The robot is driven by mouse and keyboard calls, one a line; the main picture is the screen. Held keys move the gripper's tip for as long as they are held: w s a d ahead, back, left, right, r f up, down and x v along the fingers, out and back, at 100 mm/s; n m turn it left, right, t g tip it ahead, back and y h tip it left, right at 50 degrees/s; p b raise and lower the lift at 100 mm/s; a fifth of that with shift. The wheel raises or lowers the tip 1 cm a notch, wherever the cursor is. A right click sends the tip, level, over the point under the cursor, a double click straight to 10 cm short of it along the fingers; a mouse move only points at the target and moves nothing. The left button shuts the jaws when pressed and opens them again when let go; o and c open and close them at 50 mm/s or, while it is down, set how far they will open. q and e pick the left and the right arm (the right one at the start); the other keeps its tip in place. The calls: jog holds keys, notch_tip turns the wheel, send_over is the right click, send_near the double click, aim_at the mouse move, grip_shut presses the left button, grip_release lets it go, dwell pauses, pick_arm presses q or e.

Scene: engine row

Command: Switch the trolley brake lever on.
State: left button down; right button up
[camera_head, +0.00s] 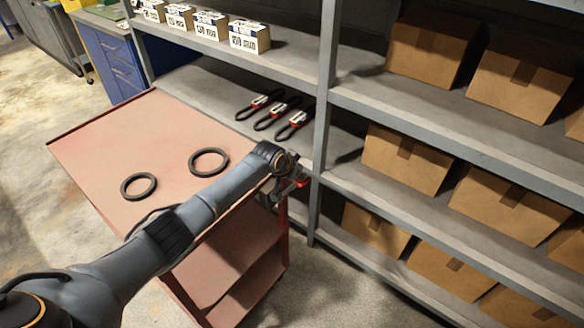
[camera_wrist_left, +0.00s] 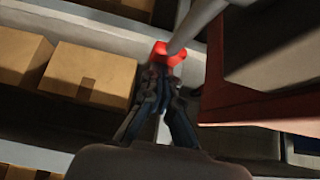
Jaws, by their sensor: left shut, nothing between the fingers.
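The red trolley (camera_head: 120,130) stands in front of the shelf, its top tilted in the head view. The red brake lever knob (camera_head: 303,183) shows at the trolley's right corner, just beyond my left gripper (camera_head: 283,190). In the left wrist view the red knob (camera_wrist_left: 167,54) sits on a grey bar, right at the fingertips of my left gripper (camera_wrist_left: 160,72). The fingers are shut with nothing between them and appear to touch or nearly touch the knob. The trolley's edge (camera_wrist_left: 255,105) is at the right there. My right gripper is not in view.
Two dark rings, one of them a larger ring (camera_head: 209,162), lie on the trolley top. The grey shelf post (camera_head: 322,120) stands close beyond the gripper. Cardboard boxes (camera_head: 405,158) fill the shelves at right. Bare floor (camera_head: 340,290) lies at the front.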

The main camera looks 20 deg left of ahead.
aim_at(291, 188)
pick_arm(q)
jog(key=shift+f, duration=0.3)
dwell(0.4)
jog(key=r+p, duration=0.2)
jog(key=r, duration=0.1)
jog(key=r+p, duration=0.1)
jog(key=shift+w+d+r+p, duration=0.2)
jog(key=shift+w+p, duration=0.2)
jog(key=shift+a+r, duration=0.1)
jog(key=shift+r, duration=0.1)
jog(key=v, duration=0.9)
jog(key=shift+w+r+b, duration=0.15)
jog(key=shift+r+b, duration=0.15)
jog(key=shift+b, duration=0.15)
